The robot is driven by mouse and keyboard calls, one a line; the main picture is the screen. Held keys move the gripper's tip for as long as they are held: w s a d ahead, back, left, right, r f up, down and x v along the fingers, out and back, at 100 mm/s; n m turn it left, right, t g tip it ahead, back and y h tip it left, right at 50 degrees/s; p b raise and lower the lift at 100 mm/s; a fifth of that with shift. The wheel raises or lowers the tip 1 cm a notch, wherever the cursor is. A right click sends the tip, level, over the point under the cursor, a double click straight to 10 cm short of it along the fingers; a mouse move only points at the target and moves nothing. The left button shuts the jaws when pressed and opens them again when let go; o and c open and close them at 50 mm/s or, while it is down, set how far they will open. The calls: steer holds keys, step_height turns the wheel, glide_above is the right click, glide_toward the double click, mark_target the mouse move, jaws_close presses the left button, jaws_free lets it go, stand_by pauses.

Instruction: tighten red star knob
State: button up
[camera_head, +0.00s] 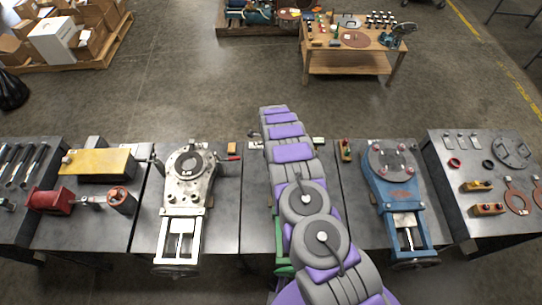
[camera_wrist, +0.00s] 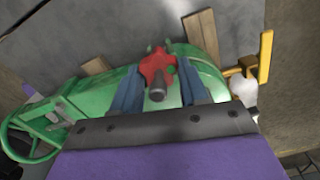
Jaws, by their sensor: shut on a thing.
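The red star knob (camera_wrist: 157,67) shows in the wrist view on top of a green machine (camera_wrist: 98,97), with a dark round stem end in its middle. My gripper (camera_wrist: 158,82) has its two blue-grey fingers on the left and right of the knob and is shut on it. In the head view my arm hides the knob and most of the green machine; only a green strip (camera_head: 283,262) shows beside the arm.
A green handwheel (camera_wrist: 20,140) is at the lower left of the wrist view. A yellow bracket (camera_wrist: 265,57) and a white rounded part (camera_wrist: 243,90) stand at the right. In the head view, a silver fixture (camera_head: 185,190) and a blue fixture (camera_head: 398,190) flank my arm.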

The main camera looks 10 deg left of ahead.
steer(key=shift+w, duration=0.1)
steer(key=o, duration=1)
steer(key=shift+o, duration=0.2)
step_height(320, 180, up, 17)
steer(key=p, duration=0.1)
steer(key=shift+a+r, duration=0.1)
steer(key=shift+r, duration=0.1)
